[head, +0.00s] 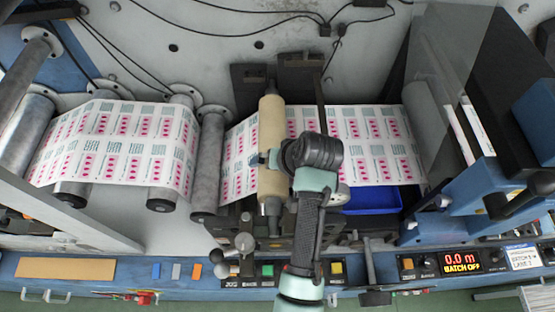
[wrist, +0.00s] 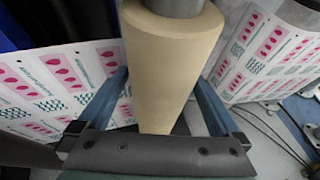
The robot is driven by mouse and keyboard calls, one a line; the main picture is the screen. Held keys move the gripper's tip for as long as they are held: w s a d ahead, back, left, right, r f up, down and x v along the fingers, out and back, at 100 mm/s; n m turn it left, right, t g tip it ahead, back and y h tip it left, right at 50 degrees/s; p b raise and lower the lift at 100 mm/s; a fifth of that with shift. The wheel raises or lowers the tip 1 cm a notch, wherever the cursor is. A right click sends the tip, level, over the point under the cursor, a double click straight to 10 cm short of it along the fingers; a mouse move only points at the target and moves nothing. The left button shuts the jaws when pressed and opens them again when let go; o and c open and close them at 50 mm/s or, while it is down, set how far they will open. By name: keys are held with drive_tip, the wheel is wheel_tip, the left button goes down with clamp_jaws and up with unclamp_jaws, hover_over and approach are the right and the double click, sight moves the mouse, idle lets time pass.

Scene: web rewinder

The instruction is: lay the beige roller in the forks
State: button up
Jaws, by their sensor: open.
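The beige roller (head: 271,125) lies lengthwise across the printed web, with a grey metal shaft end at its far and near ends. Dark fork blocks (head: 249,93) stand by its far end, and dark metalwork is around its near end. Whether the shaft ends sit down in the forks I cannot tell. My gripper (head: 269,158) is at the roller's middle, reaching in from the right. In the wrist view my gripper (wrist: 162,88) has one finger on each side of the beige roller (wrist: 172,50). The jaws are apart, with small gaps showing beside the roller.
The printed web (head: 355,140) runs both sides of the roller. A grey steel roller (head: 208,160) stands close on the left. A blue tray (head: 372,201) is at the right, below the web. A control panel (head: 462,261) runs along the front edge.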

drive_tip(key=b+v, duration=0.1)
drive_tip(key=v, duration=1.2)
drive_tip(key=shift+b, duration=0.35)
drive_tip(key=shift+r, duration=0.1)
